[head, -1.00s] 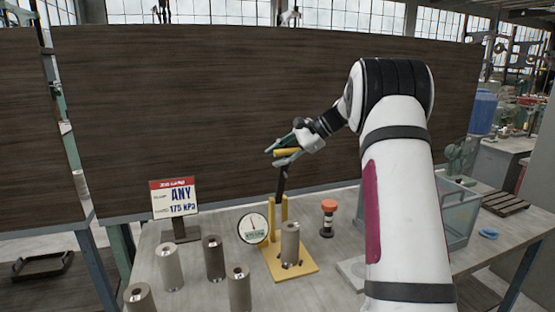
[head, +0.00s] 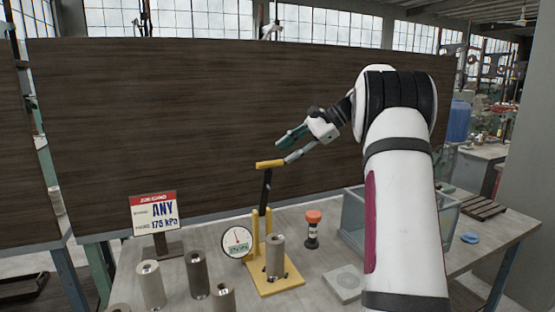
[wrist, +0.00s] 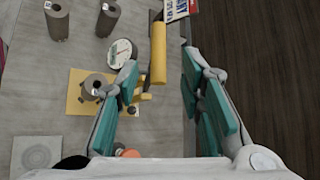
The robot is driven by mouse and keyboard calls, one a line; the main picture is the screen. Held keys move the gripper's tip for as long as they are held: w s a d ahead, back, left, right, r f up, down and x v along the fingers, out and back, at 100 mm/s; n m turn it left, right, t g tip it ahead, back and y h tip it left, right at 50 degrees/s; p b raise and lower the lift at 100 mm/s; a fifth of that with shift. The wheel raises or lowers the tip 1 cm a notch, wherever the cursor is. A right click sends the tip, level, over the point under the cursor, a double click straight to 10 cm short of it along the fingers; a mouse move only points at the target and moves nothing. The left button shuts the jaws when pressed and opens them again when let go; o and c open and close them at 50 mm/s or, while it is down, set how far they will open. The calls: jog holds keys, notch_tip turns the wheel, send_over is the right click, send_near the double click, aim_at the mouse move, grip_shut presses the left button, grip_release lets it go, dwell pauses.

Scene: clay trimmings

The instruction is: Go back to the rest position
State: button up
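My gripper (head: 285,149) is raised above the table at the end of my white arm, and its teal-padded fingers are spread apart. The yellow handle (head: 270,164) of the press lever is just left of and below the fingertips, on top of a black lever (head: 265,190). In the wrist view the handle (wrist: 158,52) shows beyond the open fingers (wrist: 160,72), with nothing gripped. The yellow press base (head: 272,286) carries a grey cylinder (head: 275,257). A round gauge (head: 237,243) stands beside it; its small readout is hard to read.
Several grey cylinders (head: 197,274) stand at the front left. A sign reading ANY 175 kPa (head: 154,211) stands behind them. A red-topped bottle (head: 312,229), a grey pad (head: 343,282) and a clear bin (head: 352,214) are on the right. A dark board (head: 150,120) stands behind the table.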

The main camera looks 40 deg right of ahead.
jog(key=shift+s+d+r, duration=0.3)
jog(key=shift+d, duration=0.05)
jog(key=shift+a, duration=0.1)
dwell(0.3)
